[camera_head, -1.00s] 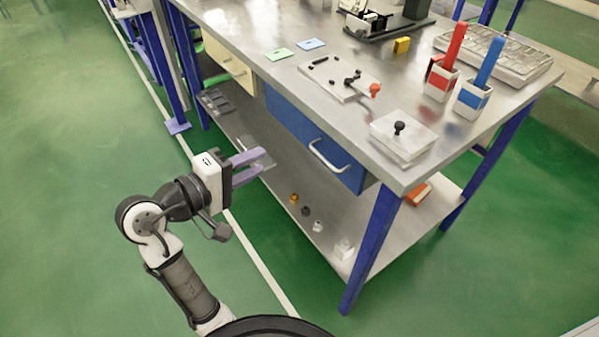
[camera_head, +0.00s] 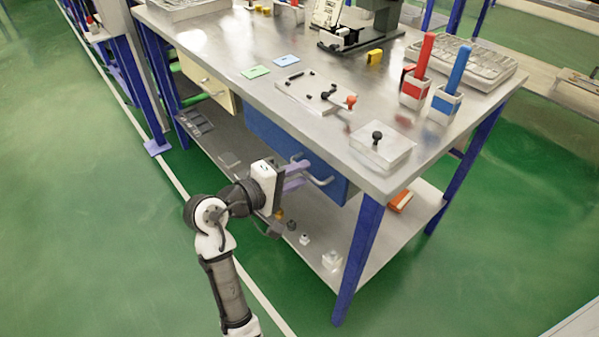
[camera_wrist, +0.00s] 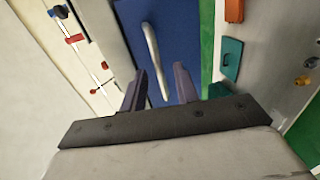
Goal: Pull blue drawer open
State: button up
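The blue drawer (camera_head: 268,132) is under the front edge of the workbench and looks shut, its front in line with the bench. Its light metal handle (camera_head: 325,180) is at the right part of the drawer front. My gripper (camera_head: 303,175) is at the handle, its purple fingers pointing at the drawer. In the wrist view, the blue drawer front (camera_wrist: 182,40) fills the middle, and the handle (camera_wrist: 153,55) lies between the two spread fingers (camera_wrist: 159,68). The gripper is open. I cannot tell whether a finger touches the handle.
The metal workbench (camera_head: 225,55) carries a white box with a black knob (camera_head: 380,150) and red and blue upright tools near its right end. A cream drawer (camera_head: 208,85) is further left. The lower shelf (camera_head: 320,245) holds small parts. Green floor in front is open.

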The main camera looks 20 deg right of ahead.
jog(key=shift+w+d+f, duration=0.1)
jog(key=shift+d, duration=0.3)
grip_shut()
jog(key=shift+a, duration=0.1)
